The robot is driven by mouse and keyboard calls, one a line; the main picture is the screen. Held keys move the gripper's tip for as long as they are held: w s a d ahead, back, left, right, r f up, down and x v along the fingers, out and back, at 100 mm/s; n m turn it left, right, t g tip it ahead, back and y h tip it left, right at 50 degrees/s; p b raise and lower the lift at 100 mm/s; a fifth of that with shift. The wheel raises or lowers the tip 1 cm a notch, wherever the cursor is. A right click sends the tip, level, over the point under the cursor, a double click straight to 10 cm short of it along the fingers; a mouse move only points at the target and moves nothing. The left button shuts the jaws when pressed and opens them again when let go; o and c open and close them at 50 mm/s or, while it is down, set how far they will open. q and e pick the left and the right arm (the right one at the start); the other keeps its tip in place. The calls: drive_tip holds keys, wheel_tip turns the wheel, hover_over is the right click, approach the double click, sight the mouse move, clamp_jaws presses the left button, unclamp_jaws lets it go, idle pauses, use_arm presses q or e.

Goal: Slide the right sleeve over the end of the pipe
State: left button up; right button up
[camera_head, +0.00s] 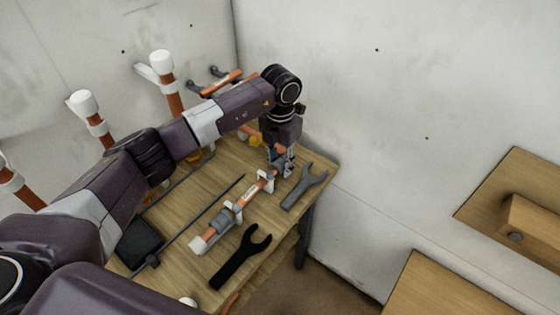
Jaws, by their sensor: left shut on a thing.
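A copper pipe (250,191) with a white lower-left end lies across the wooden table in white holders. A grey sleeve (227,216) sits around its lower-left part. My left gripper (282,160) is over the pipe's upper-right end, pointing down. It is shut on a grey piece there, which looks like the right sleeve (288,170). The fingers partly hide this sleeve and the pipe's end, so I cannot tell how far one is over the other. My right gripper is not in view.
A grey wrench (303,187) lies close to the right of the gripper. A black wrench (239,257) and a thin dark rod (205,211) lie beside the pipe. White-capped copper pipes (172,98) stand behind my left arm. A pale wall is close on the right.

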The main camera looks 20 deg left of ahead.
use_arm(q)
drive_tip(key=shift+s+a+p, duration=0.1)
drive_tip(key=shift+s+p, duration=0.15)
drive_tip(key=shift+p, duration=0.05)
drive_tip(key=shift+s+a+p, duration=0.2)
drive_tip(key=shift+s+p, duration=0.1)
drive_tip(key=shift+s, duration=0.2)
drive_tip(key=shift+s+a+p, duration=0.2)
drive_tip(key=shift+s+p, duration=0.1)
drive_tip(key=shift+s, duration=0.2)
drive_tip(key=o, duration=1)
drive_tip(key=shift+c, duration=0.2)
drive_tip(key=shift+w, duration=0.1)
drive_tip(key=shift+d, duration=0.1)
drive_tip(key=shift+r+p, duration=1.95)
drive_tip(key=shift+r, duration=1.55)
